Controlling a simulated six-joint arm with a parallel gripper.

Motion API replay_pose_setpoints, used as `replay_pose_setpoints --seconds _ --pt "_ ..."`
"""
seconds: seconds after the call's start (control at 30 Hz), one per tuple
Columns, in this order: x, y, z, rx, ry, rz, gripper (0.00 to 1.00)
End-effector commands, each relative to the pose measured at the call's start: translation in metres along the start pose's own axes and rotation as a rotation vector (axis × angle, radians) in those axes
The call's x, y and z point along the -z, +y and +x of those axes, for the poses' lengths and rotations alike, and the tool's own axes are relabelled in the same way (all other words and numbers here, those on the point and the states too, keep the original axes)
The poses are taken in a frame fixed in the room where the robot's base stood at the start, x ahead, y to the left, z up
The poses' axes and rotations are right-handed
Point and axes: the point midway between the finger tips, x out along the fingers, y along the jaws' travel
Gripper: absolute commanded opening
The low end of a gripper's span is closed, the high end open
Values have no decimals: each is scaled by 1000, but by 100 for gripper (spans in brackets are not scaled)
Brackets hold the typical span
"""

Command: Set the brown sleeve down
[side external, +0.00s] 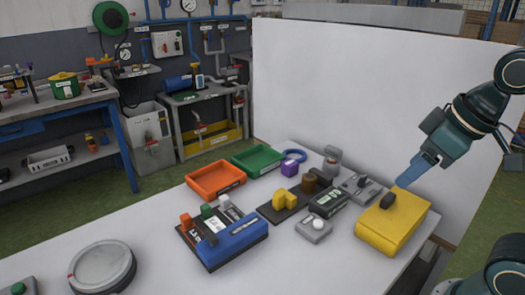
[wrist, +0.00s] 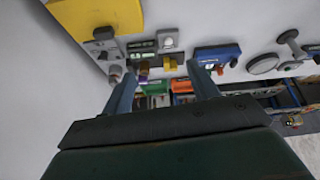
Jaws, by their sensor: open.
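The brown sleeve (side external: 309,184) is a small dark brown cylinder. It stands at the far end of a dark board (side external: 283,212), behind a yellow block (side external: 285,200). In the wrist view a small brownish patch by the yellow block (wrist: 169,63) looks like the sleeve, but it is too small to be sure. My gripper (side external: 406,182) is raised at the right, in the picture above the yellow box, well apart from the sleeve. In the wrist view my gripper (wrist: 160,72) has its two blue fingers spread wide with nothing between them.
The yellow box (side external: 390,228) with a black knob sits at the right edge. Grey devices (side external: 362,186) and a black display box (side external: 328,202) crowd the middle. Orange (side external: 215,180) and green (side external: 258,160) trays stand behind. Bare table lies front left, beside a round grey turntable (side external: 102,266).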

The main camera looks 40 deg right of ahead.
Motion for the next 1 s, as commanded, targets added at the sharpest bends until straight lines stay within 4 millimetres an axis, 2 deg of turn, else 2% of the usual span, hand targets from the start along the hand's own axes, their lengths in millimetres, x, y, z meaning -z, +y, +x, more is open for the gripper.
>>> replay_pose_setpoints --seconds 0.1,0.27,1.0 --pt "-14 -2 0 -6 25 68 60" --pt "-22 -2 0 -7 36 109 60" --pt "-22 -2 0 -8 36 111 60"
